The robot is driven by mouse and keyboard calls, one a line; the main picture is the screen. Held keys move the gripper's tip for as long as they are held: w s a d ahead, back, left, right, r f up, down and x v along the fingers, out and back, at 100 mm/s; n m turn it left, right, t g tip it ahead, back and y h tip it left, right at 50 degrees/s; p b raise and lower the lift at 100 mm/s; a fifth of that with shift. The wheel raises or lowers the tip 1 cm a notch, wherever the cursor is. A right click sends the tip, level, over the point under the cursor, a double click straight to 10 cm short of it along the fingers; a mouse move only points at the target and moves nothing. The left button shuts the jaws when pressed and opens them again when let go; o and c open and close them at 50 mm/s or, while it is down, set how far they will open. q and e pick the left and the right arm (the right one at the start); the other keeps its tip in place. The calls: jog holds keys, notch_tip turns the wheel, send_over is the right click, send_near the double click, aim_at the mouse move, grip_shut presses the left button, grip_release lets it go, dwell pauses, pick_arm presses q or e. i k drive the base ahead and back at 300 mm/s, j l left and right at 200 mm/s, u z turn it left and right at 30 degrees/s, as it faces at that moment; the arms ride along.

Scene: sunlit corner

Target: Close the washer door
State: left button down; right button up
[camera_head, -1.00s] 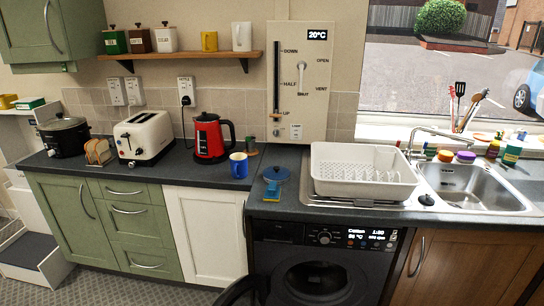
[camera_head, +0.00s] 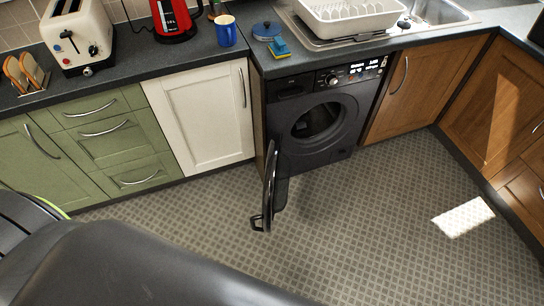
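The dark washer (camera_head: 325,118) stands under the counter between the white cupboard and the wooden cupboard. Its round opening (camera_head: 318,121) is uncovered and the drum inside is dark. The washer door (camera_head: 271,188) is swung wide open on the left side of the opening and is seen nearly edge-on, out over the floor. A dark handle (camera_head: 257,222) shows at its lower outer end. Neither of my grippers is in view. A large dark part of my own body fills the lower left.
A white cupboard (camera_head: 203,115) is left of the washer, green drawers (camera_head: 115,140) farther left. Wooden cupboards (camera_head: 420,85) stand at the right. A blue mug (camera_head: 226,31) is on the counter.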

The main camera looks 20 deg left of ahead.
aim_at(278, 165)
jog(key=k+j, duration=0.1)
jog(key=j, duration=0.3)
jog(key=k+j, duration=0.1)
jog(key=j, duration=0.25)
jog(key=k+j+z, duration=0.1)
jog(key=j, duration=0.3)
jog(key=k+j, duration=0.1)
jog(key=j, duration=0.25)
